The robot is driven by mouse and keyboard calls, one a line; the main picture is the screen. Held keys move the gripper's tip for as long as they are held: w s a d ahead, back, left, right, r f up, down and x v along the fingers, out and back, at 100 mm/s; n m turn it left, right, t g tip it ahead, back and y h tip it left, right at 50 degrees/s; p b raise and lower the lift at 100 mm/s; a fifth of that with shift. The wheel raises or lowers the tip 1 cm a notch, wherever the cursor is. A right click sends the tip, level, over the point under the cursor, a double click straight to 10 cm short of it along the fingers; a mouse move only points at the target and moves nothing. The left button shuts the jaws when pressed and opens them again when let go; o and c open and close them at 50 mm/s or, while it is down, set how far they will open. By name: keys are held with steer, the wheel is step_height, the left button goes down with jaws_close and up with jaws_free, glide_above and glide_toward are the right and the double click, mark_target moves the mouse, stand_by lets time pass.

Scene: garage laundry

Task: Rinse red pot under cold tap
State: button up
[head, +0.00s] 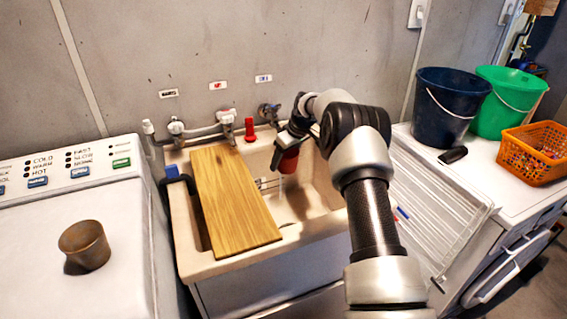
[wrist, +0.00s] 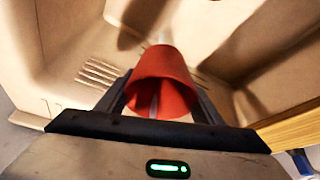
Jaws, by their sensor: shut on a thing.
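The red pot (head: 288,161) is a small tapered vessel held above the open right part of the sink (head: 318,200). My gripper (head: 284,150) is shut on the red pot, near the back wall. In the wrist view the red pot (wrist: 165,72) sits between the two dark fingers, its wide opening toward the camera. The tap under the blue-marked label (head: 269,111) is on the wall just behind my gripper. A thin pale streak, which looks like running water, shows below the pot in the head view and beyond it in the wrist view.
A wooden board (head: 232,200) lies across the sink's left part. A red-marked tap (head: 226,118) and a red object (head: 250,130) stand behind it. A washing machine with a brown cup (head: 85,245) is left. Buckets (head: 450,105), an orange basket (head: 533,155) and a ribbed drainer (head: 440,205) are right.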

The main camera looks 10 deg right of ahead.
steer(key=s+a+b, duration=0.2)
steer(key=s+b, duration=0.1)
steer(key=s, duration=0.4)
steer(key=shift+s, duration=0.3)
steer(key=shift+a, duration=0.1)
stand_by(1.2)
steer(key=s+a+r, duration=0.1)
steer(key=s+r, duration=0.3)
steer(key=shift+s+a, duration=0.2)
steer(key=shift+s, duration=0.2)
stand_by(0.5)
